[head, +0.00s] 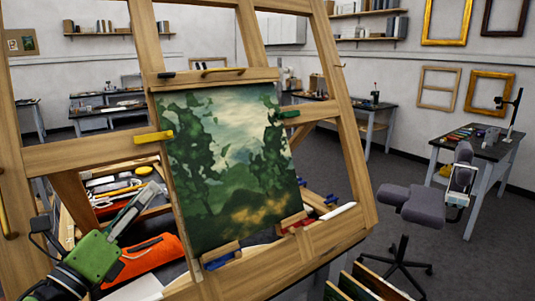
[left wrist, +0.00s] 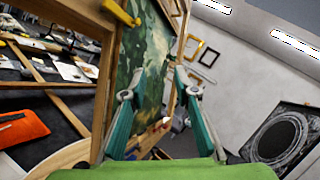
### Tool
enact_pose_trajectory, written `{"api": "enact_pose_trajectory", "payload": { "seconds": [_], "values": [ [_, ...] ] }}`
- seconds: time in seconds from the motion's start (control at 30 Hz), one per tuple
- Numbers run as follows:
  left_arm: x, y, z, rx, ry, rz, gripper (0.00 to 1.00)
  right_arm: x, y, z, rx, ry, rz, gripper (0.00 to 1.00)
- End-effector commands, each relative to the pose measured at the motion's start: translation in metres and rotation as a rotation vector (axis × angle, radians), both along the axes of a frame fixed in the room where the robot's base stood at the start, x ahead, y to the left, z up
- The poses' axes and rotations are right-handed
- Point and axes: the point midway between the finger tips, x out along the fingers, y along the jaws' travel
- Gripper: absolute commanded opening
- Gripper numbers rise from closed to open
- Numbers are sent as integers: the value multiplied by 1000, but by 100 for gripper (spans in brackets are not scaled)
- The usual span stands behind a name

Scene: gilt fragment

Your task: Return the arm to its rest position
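My left gripper (head: 146,197) reaches in from the lower left in the head view, in front of a wooden easel frame. Its body is green and its fingers point up and right. In the left wrist view the two teal fingers of the left gripper (left wrist: 160,78) stand apart with nothing held between them. A green landscape painting (head: 228,165) is mounted on the easel (head: 78,153), just right of the gripper in the head view. The painting (left wrist: 146,62) also shows behind the fingers in the left wrist view. My right gripper is in neither view.
An orange pouch (head: 150,257) and assorted tools lie behind the easel, close to my left arm. A grey stool (head: 412,205) and a worktable (head: 478,150) stand at the right. Canvases (head: 365,285) lean at the bottom. Open floor lies beyond the easel.

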Motion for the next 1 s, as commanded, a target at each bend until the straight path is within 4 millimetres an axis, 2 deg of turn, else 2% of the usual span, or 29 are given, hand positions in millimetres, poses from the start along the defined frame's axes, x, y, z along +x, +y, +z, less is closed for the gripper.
{"api": "enact_pose_trajectory", "payload": {
  "seconds": [0.03, 0.13, 0.27, 0.3, 0.4, 0.5, 0.6, 0.7, 0.8, 0.93, 1.0],
  "values": [
    [1, 7, -30, -189, 96, 29, 28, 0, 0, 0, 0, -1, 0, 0],
    [-3, 25, -91, -541, 280, 122, 28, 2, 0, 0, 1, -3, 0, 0],
    [-29, 41, -185, -968, 515, 285, 28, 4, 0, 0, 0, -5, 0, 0],
    [-42, 42, -213, -1082, 581, 343, 28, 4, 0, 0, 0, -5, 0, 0],
    [-81, 40, -279, -1347, 733, 499, 28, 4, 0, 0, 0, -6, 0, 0],
    [-127, 29, -335, -1576, 865, 666, 28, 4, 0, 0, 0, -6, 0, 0],
    [-174, 15, -377, -1755, 968, 831, 28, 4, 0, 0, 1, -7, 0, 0],
    [-217, -2, -404, -1891, 1047, 980, 28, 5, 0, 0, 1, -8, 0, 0],
    [-256, -19, -424, -2002, 1111, 1124, 28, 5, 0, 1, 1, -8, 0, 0],
    [-305, -42, -440, -2120, 1180, 1310, 28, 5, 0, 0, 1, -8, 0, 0],
    [-297, -40, -466, -2107, 1178, 1316, 28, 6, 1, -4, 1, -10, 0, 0]
  ]
}}
